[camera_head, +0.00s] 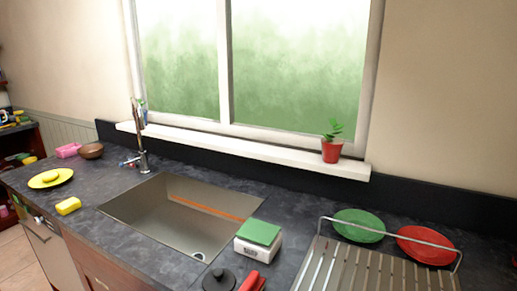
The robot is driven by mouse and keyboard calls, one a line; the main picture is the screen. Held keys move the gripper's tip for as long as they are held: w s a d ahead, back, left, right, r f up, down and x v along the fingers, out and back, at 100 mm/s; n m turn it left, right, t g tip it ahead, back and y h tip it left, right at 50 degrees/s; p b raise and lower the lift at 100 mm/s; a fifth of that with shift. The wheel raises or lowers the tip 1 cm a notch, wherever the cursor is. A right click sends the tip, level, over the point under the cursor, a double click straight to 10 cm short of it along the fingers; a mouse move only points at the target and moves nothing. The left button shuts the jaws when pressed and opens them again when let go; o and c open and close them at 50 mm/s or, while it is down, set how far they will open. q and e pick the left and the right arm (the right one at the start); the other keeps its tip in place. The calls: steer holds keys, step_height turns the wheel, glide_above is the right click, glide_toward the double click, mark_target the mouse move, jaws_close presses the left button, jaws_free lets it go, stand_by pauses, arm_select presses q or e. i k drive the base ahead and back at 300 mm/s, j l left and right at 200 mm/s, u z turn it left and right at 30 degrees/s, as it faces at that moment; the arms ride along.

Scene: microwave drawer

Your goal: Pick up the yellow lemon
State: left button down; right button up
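A yellow plate (42,181) lies on the dark counter at the left. A small yellow rounded thing (50,176) appears on it; it may be the lemon, but it is too small to tell. A yellow block (68,206), like a sponge, lies on the counter nearer the front edge. Neither of my grippers is in view.
A sink (185,215) with a faucet (140,150) fills the counter's middle. A green-topped scale (258,240) and a dish rack (365,270) with green (358,226) and red (425,247) plates are at right. A brown bowl (91,151) and pink box (67,150) stand behind the yellow plate.

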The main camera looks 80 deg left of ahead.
mark_target(50, 176)
steer(key=u, duration=4.1)
steer(key=i+j, duration=0.2)
steer(key=i, duration=0.2)
steer(key=i+j, duration=0.25)
steer(key=i, duration=0.15)
steer(key=i+j+u, duration=0.1)
steer(key=i, duration=0.35)
steer(key=i+j, duration=0.3)
steer(key=i, duration=0.1)
